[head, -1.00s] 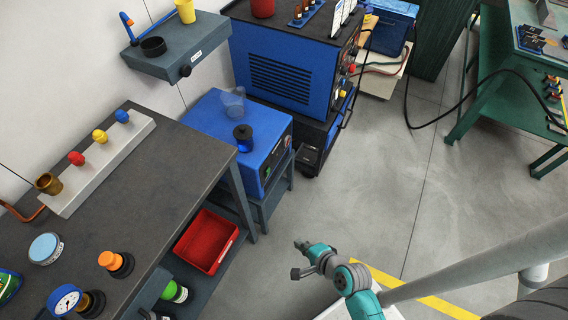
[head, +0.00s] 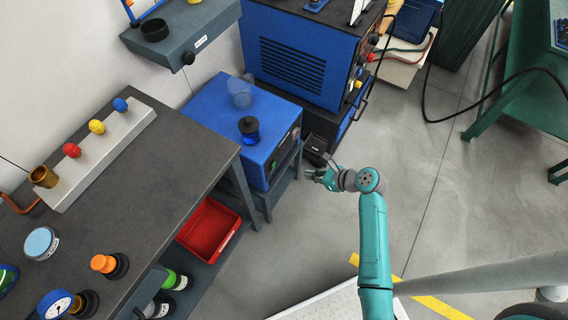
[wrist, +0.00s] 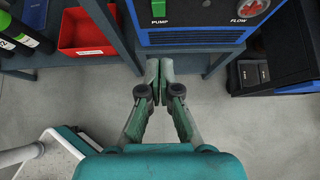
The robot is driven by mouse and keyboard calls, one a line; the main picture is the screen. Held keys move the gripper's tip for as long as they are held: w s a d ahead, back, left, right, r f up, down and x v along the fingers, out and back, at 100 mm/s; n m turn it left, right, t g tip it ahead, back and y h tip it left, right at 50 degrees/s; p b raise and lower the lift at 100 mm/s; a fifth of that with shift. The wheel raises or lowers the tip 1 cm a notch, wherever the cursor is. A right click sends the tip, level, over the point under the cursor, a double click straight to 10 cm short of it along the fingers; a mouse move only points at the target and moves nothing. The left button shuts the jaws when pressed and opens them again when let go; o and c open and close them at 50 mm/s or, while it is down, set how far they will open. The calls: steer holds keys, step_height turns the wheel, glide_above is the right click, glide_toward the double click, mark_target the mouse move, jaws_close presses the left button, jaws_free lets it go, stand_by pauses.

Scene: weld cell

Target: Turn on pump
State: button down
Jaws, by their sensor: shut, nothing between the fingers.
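The blue cooler unit (head: 205,108) stands on a low stand beside the grey workbench, with a black cap (head: 249,129) and a clear jug on top. Its dark front panel shows in the wrist view (wrist: 195,22). A green switch (wrist: 158,9) sits above the label PUMP at the top edge. A flow gauge with a red mark (wrist: 251,7) is to its right. My gripper (wrist: 158,68) is shut and empty, its fingertips below the PUMP label in the picture. In the head view my gripper (head: 309,175) is in front of the unit, apart from it.
A red bin (head: 209,229) lies on the bench's lower shelf, left of the stand. A large blue welding machine (head: 290,60) stands behind to the right, with a black pedal (head: 318,145) by its base. The floor (head: 430,150) to the right is clear.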

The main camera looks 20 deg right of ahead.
glide_toward(274, 166)
steer(key=x, duration=0.6)
steer(key=shift+w+f, duration=0.2)
steer(key=shift+f, duration=0.1)
steer(key=shift+d, duration=0.1)
stand_by(0.3)
steer(key=shift+w+r, duration=0.1)
steer(key=shift+w, duration=0.15)
steer(key=shift+a+r, duration=0.1)
steer(key=shift+a, duration=0.15)
